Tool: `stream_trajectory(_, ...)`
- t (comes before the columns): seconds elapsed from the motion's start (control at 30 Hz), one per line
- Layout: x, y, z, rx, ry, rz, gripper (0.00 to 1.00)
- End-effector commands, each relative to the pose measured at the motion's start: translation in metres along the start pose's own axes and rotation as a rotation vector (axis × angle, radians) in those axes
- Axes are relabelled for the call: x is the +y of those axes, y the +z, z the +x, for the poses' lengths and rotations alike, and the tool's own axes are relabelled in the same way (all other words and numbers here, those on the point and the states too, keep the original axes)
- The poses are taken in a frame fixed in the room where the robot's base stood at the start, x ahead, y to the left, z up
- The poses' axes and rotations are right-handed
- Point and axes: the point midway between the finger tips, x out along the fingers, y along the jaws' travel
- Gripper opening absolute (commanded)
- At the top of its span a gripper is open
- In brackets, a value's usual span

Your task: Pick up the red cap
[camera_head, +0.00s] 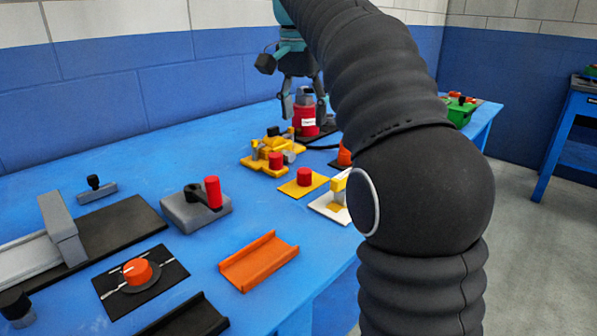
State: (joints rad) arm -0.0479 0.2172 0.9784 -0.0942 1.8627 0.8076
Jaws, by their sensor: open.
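My gripper (304,114) points down at the back of the table, with its dark fingers apart. It is open. A red canister (308,128) with a white label and a grey top (304,96) stands between or just behind the fingers; I cannot tell whether they touch it. A short red cylinder (304,176) like a cap stands on a yellow plate (288,190), in front of my gripper. Another red cylinder (275,160) is on a yellow fixture (252,163) to its left. I cannot tell for certain which red piece is the cap.
The blue table (150,165) also holds a grey block with a red-handled crank (212,192), an orange channel (259,262), an orange knob on a black plate (138,271) and a grey slide rail (60,228). A white plate (330,207) lies beside my arm, which hides the right side.

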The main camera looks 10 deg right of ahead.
Motion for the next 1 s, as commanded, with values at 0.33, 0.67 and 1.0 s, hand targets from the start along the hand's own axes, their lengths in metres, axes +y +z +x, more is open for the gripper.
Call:
stream_trajectory(0.33,-0.007,0.006,0.041,-0.004,0.003,-0.008,0.63)
stream_trajectory(0.67,-0.006,0.005,0.082,-0.001,0.0,-0.007,0.63)
stream_trajectory(1.0,-0.004,0.008,0.117,-0.003,0.001,-0.005,0.63)
